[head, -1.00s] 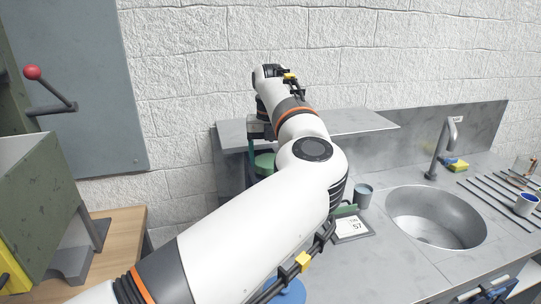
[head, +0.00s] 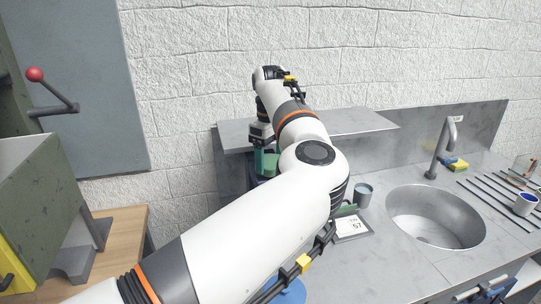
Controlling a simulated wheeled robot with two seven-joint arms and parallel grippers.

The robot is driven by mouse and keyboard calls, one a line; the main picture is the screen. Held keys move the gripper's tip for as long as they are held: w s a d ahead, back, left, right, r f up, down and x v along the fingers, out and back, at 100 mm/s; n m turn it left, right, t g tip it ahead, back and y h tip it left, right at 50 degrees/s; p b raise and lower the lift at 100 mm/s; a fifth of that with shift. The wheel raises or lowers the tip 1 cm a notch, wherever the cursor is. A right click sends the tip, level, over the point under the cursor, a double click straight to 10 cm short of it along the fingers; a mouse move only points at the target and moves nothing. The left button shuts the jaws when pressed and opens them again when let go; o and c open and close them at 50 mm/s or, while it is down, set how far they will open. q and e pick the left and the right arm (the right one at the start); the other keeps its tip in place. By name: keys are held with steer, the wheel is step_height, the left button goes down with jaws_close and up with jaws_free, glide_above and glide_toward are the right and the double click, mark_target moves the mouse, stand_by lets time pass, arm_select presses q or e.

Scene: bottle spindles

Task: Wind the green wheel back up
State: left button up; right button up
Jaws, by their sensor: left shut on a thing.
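The green wheel (head: 267,164) shows in the head view under the grey shelf's left part, beside the shelf's support. Only part of it is visible, as my gripper and white forearm cover the rest. My left gripper (head: 264,149) reaches down to the green wheel from above and is shut on it. The fingertips are small and partly hidden. A blue round thing (head: 291,291), perhaps another wheel, shows partly under my arm at the bottom. My right gripper is not in view.
A grey shelf (head: 350,125) runs along the wall. A framed card (head: 353,228) and a grey cup (head: 363,195) stand right of my arm. A green machine (head: 40,190) stands left.

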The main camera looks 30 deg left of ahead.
mark_target(270, 160)
arm_select(q)
steer(key=shift+r+n, duration=0.2)
steer(key=shift+n, duration=0.9)
steer(key=o, duration=1)
steer(key=shift+f, duration=0.1)
steer(key=shift+r, duration=0.45)
steer(key=shift+r+b, duration=0.9)
steer(key=shift+r, duration=4.65)
